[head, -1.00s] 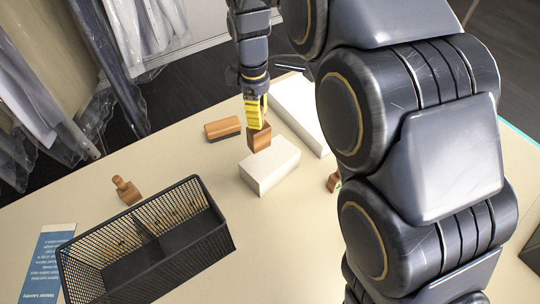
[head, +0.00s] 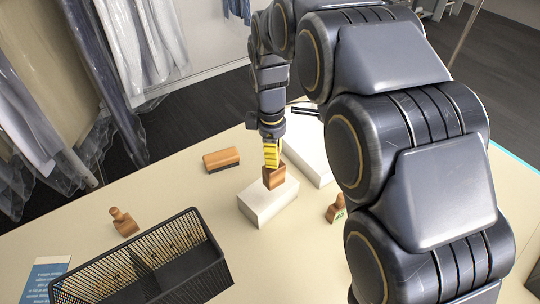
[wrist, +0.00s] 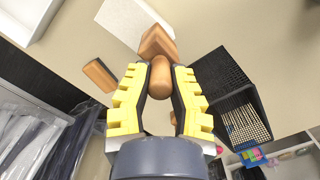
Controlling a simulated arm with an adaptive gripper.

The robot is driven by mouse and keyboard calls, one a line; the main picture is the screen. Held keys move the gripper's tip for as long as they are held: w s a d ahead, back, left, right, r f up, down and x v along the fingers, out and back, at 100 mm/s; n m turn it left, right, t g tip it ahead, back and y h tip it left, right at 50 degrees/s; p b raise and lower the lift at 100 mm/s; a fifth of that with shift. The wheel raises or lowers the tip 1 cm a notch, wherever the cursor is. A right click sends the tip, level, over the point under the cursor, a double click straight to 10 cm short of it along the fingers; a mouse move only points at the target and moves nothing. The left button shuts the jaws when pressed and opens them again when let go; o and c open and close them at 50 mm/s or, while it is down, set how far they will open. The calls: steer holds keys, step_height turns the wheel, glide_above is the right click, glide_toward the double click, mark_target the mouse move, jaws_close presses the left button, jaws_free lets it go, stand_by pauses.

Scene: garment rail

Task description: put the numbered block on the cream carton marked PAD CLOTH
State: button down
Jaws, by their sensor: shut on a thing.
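My gripper (head: 272,163) has yellow fingers pointing down and is shut on a wooden stamp-like block. The block (head: 273,178) also shows in the wrist view (wrist: 158,42), where its rounded handle sits between the fingers and its square base is beyond them. No number shows on it. The pale cream-white carton (head: 262,208) is directly below the block and also shows in the wrist view (wrist: 118,18). The block overlaps the carton's top, towards its back; I cannot tell whether it touches. No marking is readable on the carton.
A wooden brush (head: 221,157) lies to the left, a long white box (head: 312,150) behind to the right. Wooden stamps stand at left (head: 123,221) and right (head: 336,208). A black mesh basket (head: 190,222) and blue leaflet (head: 42,280) are at front left. Garments hang beyond the table.

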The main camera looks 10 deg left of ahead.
steer(key=shift+w+a+f, duration=0.35)
steer(key=shift+w+f, duration=0.45)
steer(key=shift+f, duration=0.7)
steer(key=shift+w+a+f, duration=0.35)
steer(key=shift+w+f, duration=0.45)
steer(key=shift+f, duration=0.75)
steer(key=shift+w+a+f, duration=0.35)
steer(key=shift+w+f, duration=0.45)
steer(key=shift+f, duration=0.7)
steer(key=shift+f, duration=0.2)
steer(key=c, duration=1.1)
jaws_free()
steer(key=shift+r, duration=0.15)
step_height(320, 180, up, 12)
steer(key=shift+a, duration=0.3)
